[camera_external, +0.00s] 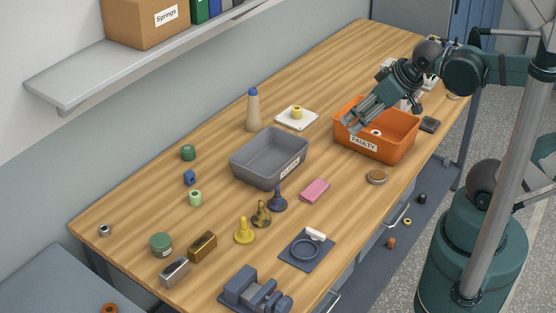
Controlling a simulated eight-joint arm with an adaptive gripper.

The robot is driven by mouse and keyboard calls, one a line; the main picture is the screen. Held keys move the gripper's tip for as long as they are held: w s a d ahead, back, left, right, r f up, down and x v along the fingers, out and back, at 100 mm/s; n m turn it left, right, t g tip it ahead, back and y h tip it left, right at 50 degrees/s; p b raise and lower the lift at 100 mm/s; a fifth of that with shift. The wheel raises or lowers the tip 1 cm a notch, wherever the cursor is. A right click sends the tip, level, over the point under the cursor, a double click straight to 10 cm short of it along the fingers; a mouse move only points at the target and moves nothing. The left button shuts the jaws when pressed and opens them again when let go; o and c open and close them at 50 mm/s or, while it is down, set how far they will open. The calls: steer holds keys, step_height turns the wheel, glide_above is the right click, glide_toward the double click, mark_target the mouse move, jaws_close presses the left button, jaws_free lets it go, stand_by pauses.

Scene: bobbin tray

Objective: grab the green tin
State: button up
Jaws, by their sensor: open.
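A green tin (161,245) with a pale label stands upright on the wooden table toward the near left, next to a metal block and a brass block. My gripper (352,124) is far from it, over the left part of the orange bin at the right of the table. Its fingers point down and to the left, open, with nothing seen between them. A smaller dark green round thing (188,152) sits farther back on the left, and a pale green bobbin (195,198) stands between it and the tin.
Yellow, bronze and blue pawn-shaped pieces (244,232) stand right of the blocks (203,246). A shelf (150,65) overhangs the back left. Clear wood lies left of the tin.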

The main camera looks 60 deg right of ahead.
steer(key=o, duration=0.3)
steer(key=shift+w, duration=0.1)
steer(key=w+a+r+n+g, duration=0.25)
steer(key=w+a+n, duration=0.25)
steer(key=w+a, duration=0.6)
steer(key=n+g+b, duration=0.2)
steer(key=n+g, duration=0.3)
steer(key=n, duration=0.7)
glide_above(161, 239)
steer(key=f, duration=2.5)
steer(key=shift+d, duration=0.25)
steer(key=shift+a+f, duration=0.3)
steer(key=shift+f, duration=0.1)
